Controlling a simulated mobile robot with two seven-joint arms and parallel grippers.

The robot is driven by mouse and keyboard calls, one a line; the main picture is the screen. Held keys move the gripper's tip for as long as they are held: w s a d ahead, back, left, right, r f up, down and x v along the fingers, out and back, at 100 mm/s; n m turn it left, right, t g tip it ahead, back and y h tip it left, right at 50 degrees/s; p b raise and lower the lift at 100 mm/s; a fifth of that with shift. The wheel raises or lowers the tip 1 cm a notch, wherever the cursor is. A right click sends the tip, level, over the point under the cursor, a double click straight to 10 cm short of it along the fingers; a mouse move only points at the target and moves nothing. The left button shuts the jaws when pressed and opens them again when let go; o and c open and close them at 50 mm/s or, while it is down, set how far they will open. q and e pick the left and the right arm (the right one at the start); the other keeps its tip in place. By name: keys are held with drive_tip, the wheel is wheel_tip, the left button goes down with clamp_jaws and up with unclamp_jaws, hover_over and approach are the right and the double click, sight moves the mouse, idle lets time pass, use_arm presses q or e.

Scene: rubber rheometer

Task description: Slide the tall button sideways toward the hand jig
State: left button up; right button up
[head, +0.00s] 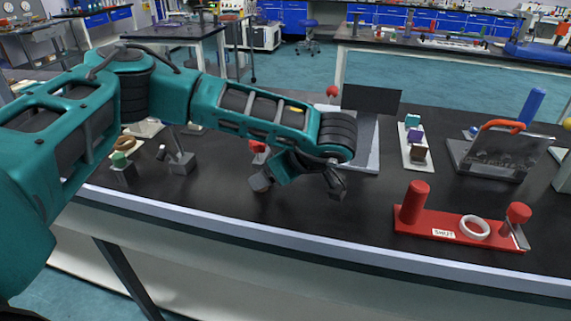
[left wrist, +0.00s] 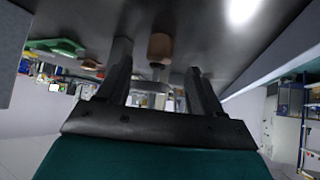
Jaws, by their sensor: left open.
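My left gripper (head: 300,188) is over the black bench near its front edge, its fingers spread wide and nothing held. In the left wrist view the open fingers (left wrist: 157,61) frame a tan-brown cylinder (left wrist: 160,46) with a grey stem beyond them; contact is not visible. To the right in the head view, a red base (head: 450,230) with a label carries a tall red cylinder (head: 415,201), a white ring (head: 475,227) and a shorter red knob (head: 519,212). I cannot tell for sure which things are the tall button and hand jig. My right gripper is not in view.
Behind my left arm stand a dark panel (head: 371,99) and a red ball (head: 332,91). A white strip (head: 416,160) holds small coloured blocks. Grey blocks (head: 182,163) stand at left. A grey fixture (head: 490,158) is at right. The bench between gripper and red base is clear.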

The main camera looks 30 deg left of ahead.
use_arm(q)
drive_tip(key=shift+x, duration=2.1)
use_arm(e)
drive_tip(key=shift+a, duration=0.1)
